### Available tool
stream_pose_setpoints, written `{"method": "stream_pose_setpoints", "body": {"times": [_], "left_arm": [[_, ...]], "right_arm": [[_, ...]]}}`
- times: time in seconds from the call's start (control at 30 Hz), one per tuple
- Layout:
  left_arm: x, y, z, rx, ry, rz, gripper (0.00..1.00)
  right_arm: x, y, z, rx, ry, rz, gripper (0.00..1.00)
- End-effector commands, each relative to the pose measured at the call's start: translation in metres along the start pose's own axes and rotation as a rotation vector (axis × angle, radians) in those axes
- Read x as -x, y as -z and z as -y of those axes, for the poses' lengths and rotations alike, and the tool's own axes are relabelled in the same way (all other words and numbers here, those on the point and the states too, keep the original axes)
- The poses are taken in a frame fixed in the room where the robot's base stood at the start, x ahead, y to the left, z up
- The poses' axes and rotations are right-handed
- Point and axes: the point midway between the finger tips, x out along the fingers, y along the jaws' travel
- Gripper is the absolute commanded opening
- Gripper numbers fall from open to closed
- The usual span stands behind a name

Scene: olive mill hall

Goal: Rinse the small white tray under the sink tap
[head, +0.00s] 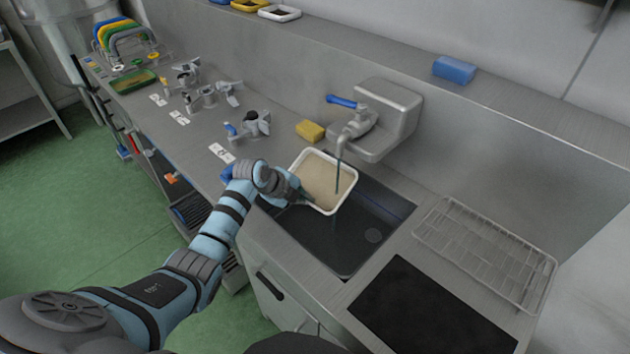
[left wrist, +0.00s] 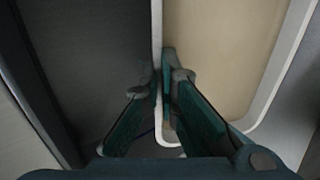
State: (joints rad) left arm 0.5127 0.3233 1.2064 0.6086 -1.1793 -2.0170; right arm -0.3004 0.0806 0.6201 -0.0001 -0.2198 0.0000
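The small white tray (head: 311,163) is held over the sink basin (head: 325,240) under the tap (head: 357,125). Its inside looks tan or beige. A thin dark stream runs from the spout down to the tray. My left gripper (head: 303,195) is at the tray's near left corner. In the left wrist view the fingers (left wrist: 165,95) close on both sides of the tray's white wall (left wrist: 157,40). The tap's blue lever (head: 341,101) points left. My right gripper is in neither view.
A yellow sponge (head: 310,131) lies on the counter behind the tray. A wire rack (head: 485,250) and a black mat (head: 430,310) lie right of the sink. Grey valve fittings (head: 205,97) stand on the left counter. A blue block (head: 454,69) sits on the ledge.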

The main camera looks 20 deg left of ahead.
Motion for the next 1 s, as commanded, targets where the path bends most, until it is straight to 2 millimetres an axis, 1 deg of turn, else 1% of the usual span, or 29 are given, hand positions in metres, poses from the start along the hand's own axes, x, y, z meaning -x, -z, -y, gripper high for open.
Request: {"method": "stream_pose_setpoints", "body": {"times": [0.07,0.27,0.5,0.63,0.8,1.0], "left_arm": [[0.002,0.003,0.002,-0.001,0.002,0.001,0.0],[0.001,0.003,0.0,0.0,0.001,0.001,0.0],[-0.001,-0.006,0.0,0.001,0.001,0.0,0.0],[0.0,-0.009,0.001,0.0,0.001,0.0,0.0],[0.001,-0.007,0.002,0.0,0.001,0.0,0.0],[0.002,0.001,0.002,0.0,0.001,0.0,0.0]], "right_arm": [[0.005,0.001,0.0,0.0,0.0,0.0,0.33],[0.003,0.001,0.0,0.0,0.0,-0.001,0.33],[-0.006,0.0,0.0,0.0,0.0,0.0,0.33],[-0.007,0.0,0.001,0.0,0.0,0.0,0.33],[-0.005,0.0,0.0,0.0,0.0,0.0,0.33],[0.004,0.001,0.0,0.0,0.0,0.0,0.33]]}}
